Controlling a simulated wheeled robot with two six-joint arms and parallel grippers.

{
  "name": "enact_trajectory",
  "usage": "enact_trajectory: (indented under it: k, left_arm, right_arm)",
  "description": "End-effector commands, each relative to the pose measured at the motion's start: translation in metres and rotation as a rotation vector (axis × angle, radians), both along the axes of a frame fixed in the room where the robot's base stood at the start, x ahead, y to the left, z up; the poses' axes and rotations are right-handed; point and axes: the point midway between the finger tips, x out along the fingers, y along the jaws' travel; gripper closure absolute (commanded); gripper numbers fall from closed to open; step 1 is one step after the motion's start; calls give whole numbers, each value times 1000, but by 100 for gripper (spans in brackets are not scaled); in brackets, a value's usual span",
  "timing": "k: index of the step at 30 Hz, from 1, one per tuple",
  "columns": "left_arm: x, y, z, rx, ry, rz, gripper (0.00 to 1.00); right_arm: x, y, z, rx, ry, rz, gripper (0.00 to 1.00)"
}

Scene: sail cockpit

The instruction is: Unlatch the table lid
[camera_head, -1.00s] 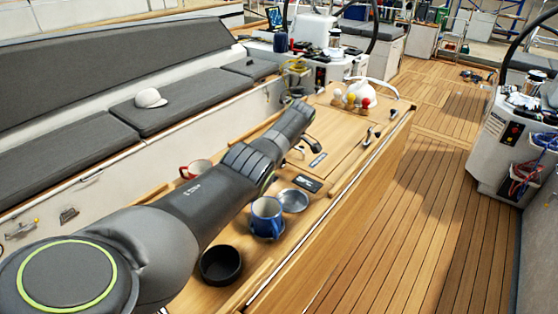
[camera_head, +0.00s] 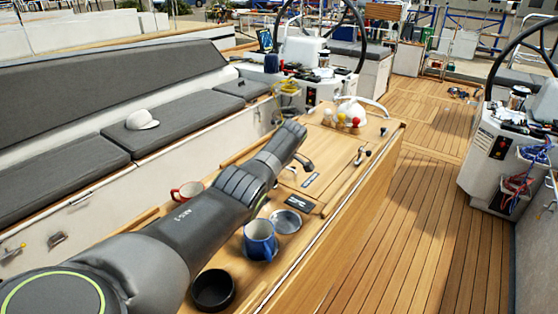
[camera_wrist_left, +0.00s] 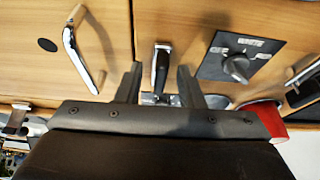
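The wooden table lid (camera_head: 328,160) lies closed in the middle of the cockpit. My left arm reaches over the table from the left, and my left gripper (camera_head: 303,163) is low over the tabletop near the lid. In the left wrist view, the left gripper's two fingers (camera_wrist_left: 160,82) are apart. A small metal and black latch (camera_wrist_left: 162,62) shows between them, at the edge of a wooden panel (camera_wrist_left: 190,18). I cannot tell whether the fingers touch it. The arm hides part of the tabletop in the head view. My right gripper is out of view.
A blue mug (camera_head: 260,241), metal dish (camera_head: 286,221), black bowl (camera_head: 213,289) and red mug (camera_head: 187,191) stand around my arm. Coloured balls (camera_head: 341,121) sit at the table's far end. The wrist view shows a bar handle (camera_wrist_left: 82,52) and knob panel (camera_wrist_left: 238,62).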

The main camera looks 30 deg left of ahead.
Motion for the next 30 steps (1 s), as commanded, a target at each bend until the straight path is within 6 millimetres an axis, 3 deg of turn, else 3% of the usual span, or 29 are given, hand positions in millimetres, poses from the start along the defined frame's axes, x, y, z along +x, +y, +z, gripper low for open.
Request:
enact_trajectory:
  k: [11, 21, 30]
  left_arm:
    - [0, -23, 54, 1, -7, -3, 66]
    - [-2, -53, 126, 1, -7, -2, 66]
    - [-4, -64, 155, 0, -3, -1, 66]
  right_arm:
    - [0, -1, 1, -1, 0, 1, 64]
    - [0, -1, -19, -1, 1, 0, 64]
    - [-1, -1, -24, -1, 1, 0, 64]
